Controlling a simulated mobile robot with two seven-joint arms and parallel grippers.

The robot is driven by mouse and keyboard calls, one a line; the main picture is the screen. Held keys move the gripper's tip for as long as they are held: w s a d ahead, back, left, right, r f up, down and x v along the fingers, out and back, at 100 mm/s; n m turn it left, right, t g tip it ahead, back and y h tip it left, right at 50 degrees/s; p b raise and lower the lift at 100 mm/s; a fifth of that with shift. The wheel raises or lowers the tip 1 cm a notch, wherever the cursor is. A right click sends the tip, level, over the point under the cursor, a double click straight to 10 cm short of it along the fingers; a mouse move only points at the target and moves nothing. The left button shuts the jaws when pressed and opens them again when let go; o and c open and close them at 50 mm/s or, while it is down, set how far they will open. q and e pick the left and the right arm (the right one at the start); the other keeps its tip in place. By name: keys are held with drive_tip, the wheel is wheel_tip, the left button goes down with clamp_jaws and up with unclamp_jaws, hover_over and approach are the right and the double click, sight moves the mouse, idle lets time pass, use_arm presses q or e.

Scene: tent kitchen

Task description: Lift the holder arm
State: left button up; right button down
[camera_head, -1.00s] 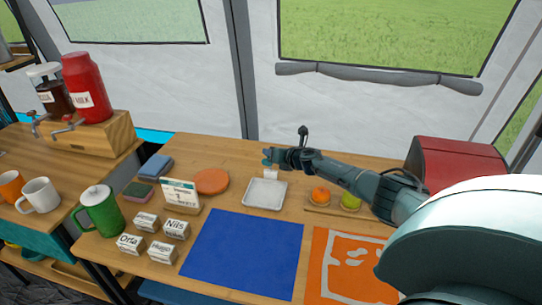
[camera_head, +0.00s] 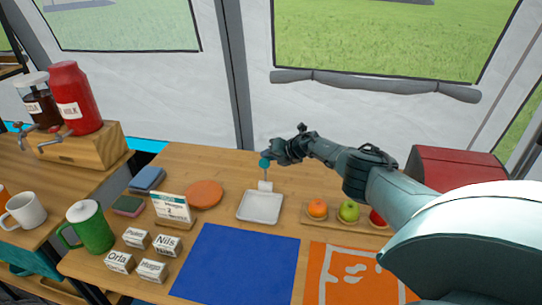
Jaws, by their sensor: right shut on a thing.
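The holder arm (camera_head: 265,174) is a thin rod standing nearly upright behind the white tray, with a round teal knob (camera_head: 264,162) at its top and a small white block (camera_head: 265,186) at its foot. My right gripper (camera_head: 271,156) reaches in from the right and is shut on the holder arm at its knob end. The gripper's fingers are small and partly merge with the knob. My left gripper is not in view.
A white tray (camera_head: 260,207) lies just in front. A wooden board (camera_head: 344,220) with fruit is to the right. A blue mat (camera_head: 235,263), an orange mat (camera_head: 350,275), labelled boxes (camera_head: 152,271) and an orange disc (camera_head: 205,194) lie around.

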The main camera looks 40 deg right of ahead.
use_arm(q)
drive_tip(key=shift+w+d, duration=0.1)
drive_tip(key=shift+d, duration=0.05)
use_arm(e)
drive_tip(key=shift+d, duration=0.45)
drive_tip(key=c, duration=1.3)
unclamp_jaws()
drive_tip(key=shift+o, duration=0.6)
drive_tip(key=shift+a, duration=0.2)
use_arm(q)
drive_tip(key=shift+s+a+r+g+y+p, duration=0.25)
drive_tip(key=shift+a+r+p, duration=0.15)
drive_tip(key=shift+p, duration=1.1)
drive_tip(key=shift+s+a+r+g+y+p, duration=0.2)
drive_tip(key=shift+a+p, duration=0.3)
drive_tip(key=shift+p, duration=1)
use_arm(e)
drive_tip(key=v, duration=1.3)
